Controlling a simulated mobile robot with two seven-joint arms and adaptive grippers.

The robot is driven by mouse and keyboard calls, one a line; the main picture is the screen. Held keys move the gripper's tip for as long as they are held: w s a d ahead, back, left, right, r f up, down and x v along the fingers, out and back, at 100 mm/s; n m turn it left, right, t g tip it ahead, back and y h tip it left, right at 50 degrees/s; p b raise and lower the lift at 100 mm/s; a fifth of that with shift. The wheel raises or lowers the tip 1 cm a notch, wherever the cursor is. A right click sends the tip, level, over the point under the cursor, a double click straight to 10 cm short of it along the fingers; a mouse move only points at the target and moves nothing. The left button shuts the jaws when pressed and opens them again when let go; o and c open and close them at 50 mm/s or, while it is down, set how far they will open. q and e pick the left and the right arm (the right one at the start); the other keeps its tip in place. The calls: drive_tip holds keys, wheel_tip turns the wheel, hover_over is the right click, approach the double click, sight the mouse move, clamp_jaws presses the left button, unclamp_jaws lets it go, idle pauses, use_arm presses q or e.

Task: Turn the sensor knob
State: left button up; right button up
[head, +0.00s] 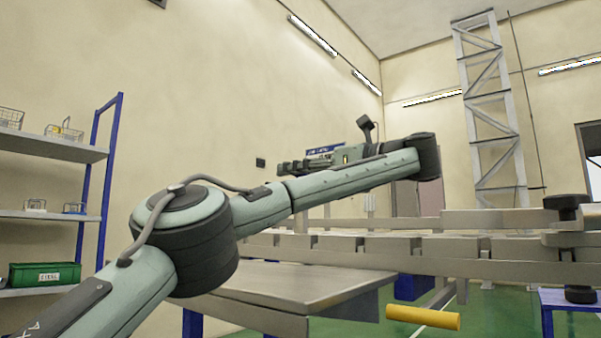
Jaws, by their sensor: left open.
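My left arm comes in from the lower left and bends at a large dark joint, then folds back at its far end. My left gripper (284,168) is beyond the forearm, with its dark fingers pointing left toward the pale wall. It is open, and I see nothing between the fingers. It is partly hidden by my forearm. I cannot make out a sensor knob in this view. A black round part (566,205) sits on the metal frame at the right, but I cannot tell what it is. My right gripper is out of view.
A long metal conveyor-like frame (480,258) crosses the right side. A grey table (300,285) lies below my arm. A yellow cylinder (423,317) is below the frame. Shelves (50,148) with wire baskets and a green bin (45,274) stand left. A lattice tower (490,110) stands behind.

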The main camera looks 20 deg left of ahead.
use_arm(q)
drive_tip(key=shift+d, duration=0.1)
drive_tip(key=v, duration=1.1)
drive_tip(key=shift+s+d, duration=0.25)
drive_tip(key=shift+d, duration=0.1)
